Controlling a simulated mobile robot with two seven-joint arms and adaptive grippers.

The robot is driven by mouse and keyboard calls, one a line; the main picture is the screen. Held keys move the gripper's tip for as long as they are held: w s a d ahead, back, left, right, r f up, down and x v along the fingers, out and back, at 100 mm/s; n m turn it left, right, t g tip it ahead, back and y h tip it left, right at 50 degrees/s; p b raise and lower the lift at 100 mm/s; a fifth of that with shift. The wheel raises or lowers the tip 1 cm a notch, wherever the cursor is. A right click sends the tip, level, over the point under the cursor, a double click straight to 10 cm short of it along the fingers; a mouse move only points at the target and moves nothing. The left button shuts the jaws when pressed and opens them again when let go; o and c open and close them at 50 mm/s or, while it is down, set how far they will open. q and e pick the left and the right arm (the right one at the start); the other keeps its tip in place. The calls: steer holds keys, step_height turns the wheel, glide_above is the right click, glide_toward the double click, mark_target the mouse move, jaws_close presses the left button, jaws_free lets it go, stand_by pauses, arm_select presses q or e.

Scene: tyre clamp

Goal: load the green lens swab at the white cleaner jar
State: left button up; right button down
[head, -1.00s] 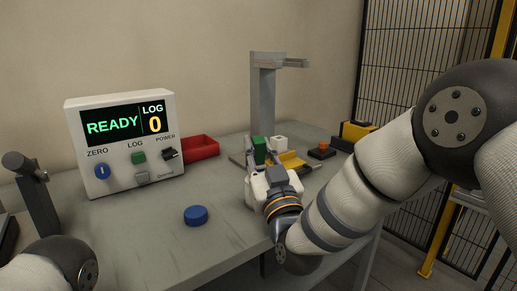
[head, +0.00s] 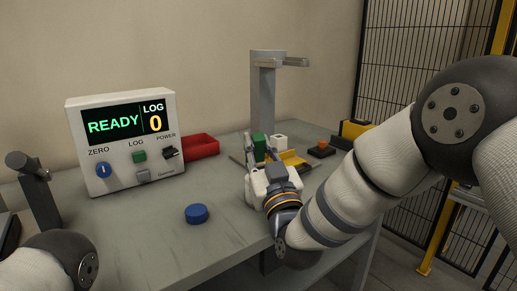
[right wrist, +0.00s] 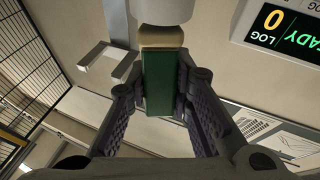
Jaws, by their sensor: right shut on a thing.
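The green lens swab (head: 259,147) stands between the fingers of my right gripper (head: 262,160) in the head view. The right wrist view shows its green body (right wrist: 160,85) between the two dark fingers, with a tan tip at the far end. My right gripper is shut on it. The white cleaner jar (head: 279,141) is just right of and behind the swab in the head view. A white body, likely this jar (right wrist: 165,10), lies beyond the tan tip in the wrist view; I cannot tell whether they touch. My left gripper is out of view.
A yellow tray (head: 290,158) and a grey post with an arm (head: 264,95) stand near the swab. A black block with an orange top (head: 321,149) is to the right. A red bin (head: 201,146), display box (head: 124,140) and blue puck (head: 196,214) are left.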

mark_target(259, 133)
step_height(259, 133, up, 6)
steer(key=shift+r+p, duration=0.25)
steer(key=shift+p, duration=0.7)
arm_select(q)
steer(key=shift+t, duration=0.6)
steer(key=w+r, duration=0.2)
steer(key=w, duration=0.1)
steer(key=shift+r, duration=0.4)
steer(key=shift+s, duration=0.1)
arm_select(e)
steer(key=shift+f, duration=0.15)
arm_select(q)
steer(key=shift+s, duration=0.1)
